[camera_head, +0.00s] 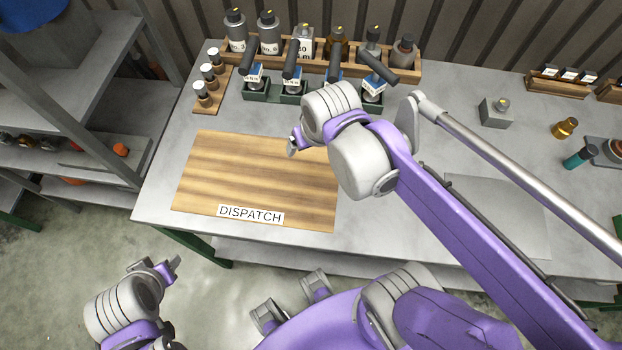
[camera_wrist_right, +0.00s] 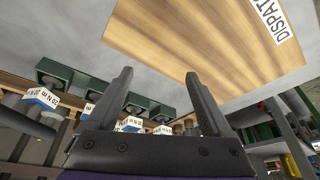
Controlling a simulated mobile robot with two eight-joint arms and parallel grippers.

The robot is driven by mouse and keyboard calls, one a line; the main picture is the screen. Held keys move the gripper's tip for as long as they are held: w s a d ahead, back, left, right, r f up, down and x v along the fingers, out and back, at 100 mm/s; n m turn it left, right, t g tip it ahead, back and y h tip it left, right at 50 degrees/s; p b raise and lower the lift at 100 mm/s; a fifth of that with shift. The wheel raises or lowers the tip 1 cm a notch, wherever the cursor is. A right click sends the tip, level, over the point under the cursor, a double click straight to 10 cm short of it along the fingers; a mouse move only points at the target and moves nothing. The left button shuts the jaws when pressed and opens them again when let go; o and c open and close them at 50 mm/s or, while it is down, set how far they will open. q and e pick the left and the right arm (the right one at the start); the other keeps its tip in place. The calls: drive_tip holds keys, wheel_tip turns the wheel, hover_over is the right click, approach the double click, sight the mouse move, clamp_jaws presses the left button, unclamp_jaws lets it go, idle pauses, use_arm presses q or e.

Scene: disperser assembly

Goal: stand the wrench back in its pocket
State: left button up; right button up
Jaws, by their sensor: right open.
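Several tools with black handles and blue-and-white labels, such as the rightmost one (camera_head: 378,68), stand in a row of dark green holders (camera_head: 262,95) at the back of the table. Their handles lean at different angles. I cannot tell which of them, if any, is the wrench. The holders also show in the right wrist view (camera_wrist_right: 140,101). My right gripper (camera_head: 293,143) is open over the back right of the wooden board, in front of the holders. Its jaws (camera_wrist_right: 157,75) are empty in the wrist view. My left gripper (camera_head: 173,268) is off the table's front left; its opening is unclear.
The wooden board (camera_head: 210,175) marked DISPATCH lies bare at the table's left. Behind the holders stands a wooden rack (camera_head: 285,53) of bottles; a small rack of vials (camera_head: 206,102) is left of them. A grey block (camera_head: 495,112) and brass part (camera_head: 565,128) stand right.

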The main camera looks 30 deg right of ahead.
drive_tip(key=shift+n+t, duration=0.6)
drive_tip(key=shift+n, duration=0.3)
drive_tip(key=s+a+f, duration=0.1)
drive_tip(key=s+f, duration=0.1)
drive_tip(key=s+a+f, duration=0.1)
drive_tip(key=s, duration=0.1)
drive_tip(key=s+a+f, duration=0.1)
drive_tip(key=s+f, duration=0.1)
drive_tip(key=shift+f, duration=0.3)
drive_tip(key=shift+w, duration=0.1)
drive_tip(key=shift+w+r+p, duration=0.15)
drive_tip(key=shift+r+p, duration=0.3)
drive_tip(key=shift+r, duration=0.15)
